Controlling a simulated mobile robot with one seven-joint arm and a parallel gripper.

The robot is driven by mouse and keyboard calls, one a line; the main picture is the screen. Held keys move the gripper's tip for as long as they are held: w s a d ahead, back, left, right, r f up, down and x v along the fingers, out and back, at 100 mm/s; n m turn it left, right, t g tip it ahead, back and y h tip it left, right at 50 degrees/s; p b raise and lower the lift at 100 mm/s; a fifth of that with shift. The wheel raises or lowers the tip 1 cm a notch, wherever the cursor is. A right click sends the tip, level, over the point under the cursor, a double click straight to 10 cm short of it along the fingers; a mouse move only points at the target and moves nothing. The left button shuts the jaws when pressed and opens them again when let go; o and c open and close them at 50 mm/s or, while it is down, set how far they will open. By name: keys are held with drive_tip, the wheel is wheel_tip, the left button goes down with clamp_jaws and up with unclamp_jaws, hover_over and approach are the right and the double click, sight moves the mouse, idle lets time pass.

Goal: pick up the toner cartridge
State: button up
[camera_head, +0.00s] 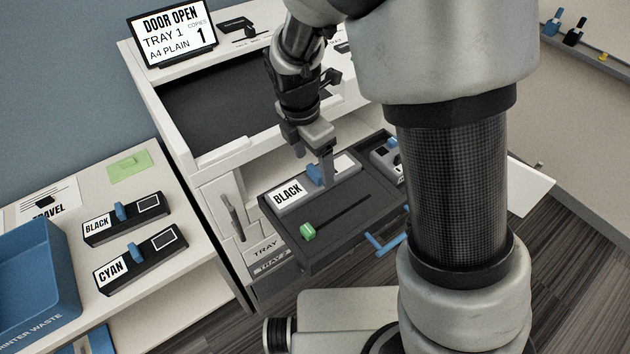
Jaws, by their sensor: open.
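A toner cartridge labelled BLACK with a blue tab (315,173) sits in the dark pulled-out drawer (345,225) of the printer. My gripper (323,172) points down over this cartridge, its fingers at the blue tab; the jaws are open. The arm and fingers partly hide the tab, and I cannot tell whether they touch it. Two more dark cartridges with blue tabs lie on the left table: one labelled BLACK (128,219) and one labelled CYAN (142,256).
A green knob (308,231) and a blue lever (386,242) are on the drawer. A blue waste bin (38,270) stands on the left table. The printer's screen (173,33) reads DOOR OPEN. My arm hides much of the right side.

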sight(315, 170)
drive_tip(key=f, duration=0.3)
drive_tip(key=shift+w+d+f, duration=0.15)
drive_tip(key=shift+d+f, duration=0.1)
drive_tip(key=shift+f, duration=0.15)
drive_tip(key=shift+r, duration=0.1)
clamp_jaws()
